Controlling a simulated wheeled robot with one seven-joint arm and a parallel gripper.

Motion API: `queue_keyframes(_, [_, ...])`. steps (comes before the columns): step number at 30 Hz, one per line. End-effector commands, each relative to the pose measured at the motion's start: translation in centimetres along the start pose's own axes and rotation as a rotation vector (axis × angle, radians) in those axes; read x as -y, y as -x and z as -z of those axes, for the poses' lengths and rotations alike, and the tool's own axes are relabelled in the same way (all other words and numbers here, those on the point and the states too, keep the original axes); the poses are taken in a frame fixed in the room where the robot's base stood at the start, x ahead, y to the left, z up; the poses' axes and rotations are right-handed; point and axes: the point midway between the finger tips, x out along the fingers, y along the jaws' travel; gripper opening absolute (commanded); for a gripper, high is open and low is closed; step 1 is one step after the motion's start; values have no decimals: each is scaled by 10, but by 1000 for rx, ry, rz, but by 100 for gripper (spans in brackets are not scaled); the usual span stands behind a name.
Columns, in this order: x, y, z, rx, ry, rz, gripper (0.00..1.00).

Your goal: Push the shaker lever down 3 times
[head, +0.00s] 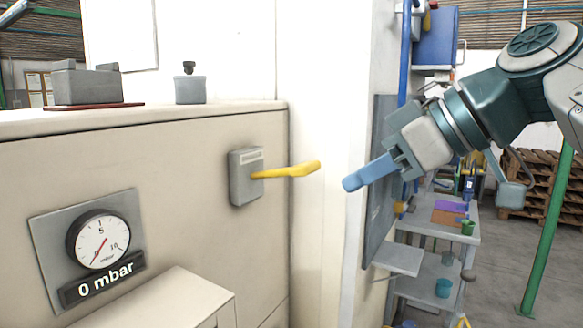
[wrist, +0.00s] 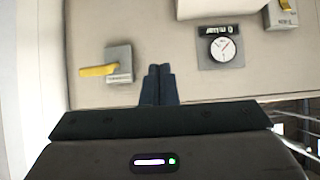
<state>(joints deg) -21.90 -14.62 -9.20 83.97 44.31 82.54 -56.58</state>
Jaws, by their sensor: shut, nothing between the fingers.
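A yellow lever (head: 287,171) sticks out of a small grey box (head: 246,178) on the beige cabinet front in the head view. The lever points right with its tip slightly raised. In the wrist view the lever (wrist: 97,71) and its box lie left of my fingers. The label on the box is too small to read. My gripper (head: 352,183) is shut and empty, with its blue fingers together. In the head view its fingertips are right of the lever tip, slightly lower, with a visible gap. The closed fingers also show in the wrist view (wrist: 160,70).
A round gauge (head: 99,240) above a "0 mbar" display (head: 103,280) is on the cabinet, lower left. A beige ledge (head: 165,300) juts out below. Grey devices (head: 190,85) stand on the cabinet top. A shelf (head: 440,232) with tools stands behind my arm.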

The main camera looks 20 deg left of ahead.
Motion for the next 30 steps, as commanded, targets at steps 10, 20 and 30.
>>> queue_keyframes(10, [-29, -19, -72, 123, -270, -116, 0])
queue_keyframes(20, [-44, -47, -214, 336, -681, -339, 0])
queue_keyframes(30, [-12, -58, -391, 563, -1058, -662, 0])
